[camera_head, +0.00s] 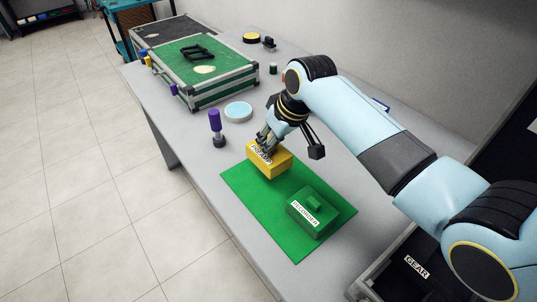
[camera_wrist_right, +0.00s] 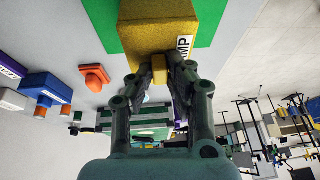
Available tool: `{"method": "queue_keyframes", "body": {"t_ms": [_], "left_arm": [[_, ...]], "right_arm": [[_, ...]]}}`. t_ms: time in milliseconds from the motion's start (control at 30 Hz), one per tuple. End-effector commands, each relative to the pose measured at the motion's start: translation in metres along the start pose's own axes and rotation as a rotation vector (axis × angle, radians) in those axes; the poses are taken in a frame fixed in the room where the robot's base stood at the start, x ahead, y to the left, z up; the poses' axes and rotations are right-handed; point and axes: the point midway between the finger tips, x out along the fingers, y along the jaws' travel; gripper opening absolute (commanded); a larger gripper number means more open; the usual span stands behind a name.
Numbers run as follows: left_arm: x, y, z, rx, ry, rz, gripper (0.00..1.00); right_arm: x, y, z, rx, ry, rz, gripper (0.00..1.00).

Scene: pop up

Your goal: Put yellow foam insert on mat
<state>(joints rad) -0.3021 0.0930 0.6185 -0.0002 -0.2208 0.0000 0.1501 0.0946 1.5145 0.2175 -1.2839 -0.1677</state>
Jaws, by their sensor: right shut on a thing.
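The yellow foam insert (camera_head: 269,163) is a block with a white label, at the far left corner of the green mat (camera_head: 247,196). My right gripper (camera_head: 264,147) is shut on its top part, fingers pointing down. In the right wrist view the yellow insert (camera_wrist_right: 155,30) sits between the fingertips of my right gripper (camera_wrist_right: 160,72), with the label end "MP" showing. The green mat (camera_wrist_right: 205,22) shows behind it. I cannot tell whether the insert's underside touches the mat. My left gripper is in neither view.
A green block labelled RECORDER (camera_head: 309,214) lies on the mat's near right part. A purple-handled tool (camera_head: 215,126) and a round pale blue tin (camera_head: 238,111) stand beyond the mat. A green-topped case (camera_head: 195,62) is at the back. A dark case labelled GEAR (camera_head: 418,262) is at lower right.

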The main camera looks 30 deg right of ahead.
Motion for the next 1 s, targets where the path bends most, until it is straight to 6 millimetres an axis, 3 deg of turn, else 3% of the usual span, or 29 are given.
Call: {"method": "queue_keyframes", "body": {"t_ms": [167, 400, 767, 800, 1000], "left_arm": [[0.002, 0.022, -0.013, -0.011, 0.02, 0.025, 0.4], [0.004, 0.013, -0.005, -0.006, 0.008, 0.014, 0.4], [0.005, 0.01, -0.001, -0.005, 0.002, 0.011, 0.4], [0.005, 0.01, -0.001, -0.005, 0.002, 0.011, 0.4], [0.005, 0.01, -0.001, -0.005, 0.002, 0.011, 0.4]], "right_arm": [[0.014, -0.004, -0.004, 0.001, -0.001, -0.002, 0.0], [0.044, -0.002, 0.009, 0.0, -0.001, -0.001, 0.0], [0.048, -0.002, 0.01, 0.0, 0.0, -0.001, 0.0], [0.049, -0.001, 0.011, 0.0, 0.0, -0.001, 0.16], [0.048, -0.002, 0.01, 0.0, 0.0, -0.001, 0.39]]}}
